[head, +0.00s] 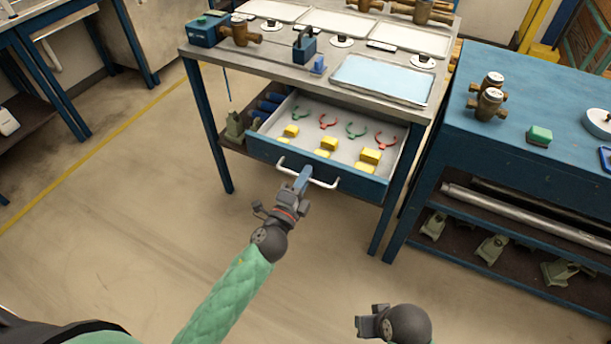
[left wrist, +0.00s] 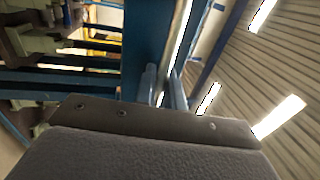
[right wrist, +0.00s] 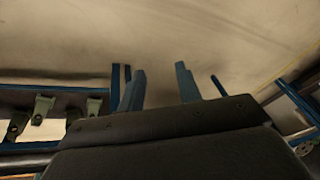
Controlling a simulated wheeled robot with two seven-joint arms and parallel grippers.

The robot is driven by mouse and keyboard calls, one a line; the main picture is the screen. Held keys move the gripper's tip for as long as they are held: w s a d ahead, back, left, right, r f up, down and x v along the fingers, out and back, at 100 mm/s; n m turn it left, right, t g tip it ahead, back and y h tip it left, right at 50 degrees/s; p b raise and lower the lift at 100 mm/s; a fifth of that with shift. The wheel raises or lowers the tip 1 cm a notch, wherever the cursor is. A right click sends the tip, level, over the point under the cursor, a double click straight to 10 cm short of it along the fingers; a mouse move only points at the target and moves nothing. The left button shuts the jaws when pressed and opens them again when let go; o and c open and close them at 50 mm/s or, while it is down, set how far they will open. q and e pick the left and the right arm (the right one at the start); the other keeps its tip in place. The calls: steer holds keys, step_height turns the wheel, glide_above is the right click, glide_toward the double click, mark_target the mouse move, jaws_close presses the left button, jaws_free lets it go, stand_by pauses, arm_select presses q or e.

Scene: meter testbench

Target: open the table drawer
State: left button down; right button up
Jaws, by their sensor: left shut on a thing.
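The table drawer (head: 318,174) has a blue front and stands pulled out of the grey-topped table (head: 300,72). Inside it lie several green and red clamp-like rings and yellow blocks. A white bar handle (head: 324,184) runs along its front. My left gripper (head: 303,177) is shut on the handle near its middle; in the left wrist view its fingers (left wrist: 165,86) are close together, the grip itself hard to make out. My right gripper (head: 366,322) is low in front, away from the drawer. In the right wrist view its fingers (right wrist: 160,88) are apart with nothing between.
A blue bench (head: 530,95) stands close on the right, with brown fittings (head: 490,95) and a green block (head: 539,135) on top and a metal pipe (head: 530,218) on its shelf. The floor (head: 130,210) in front of the drawer is clear.

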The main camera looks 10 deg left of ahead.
arm_select(q)
steer(key=c, duration=1.8)
jaws_free()
arm_select(e)
steer(key=shift+w, duration=0.1)
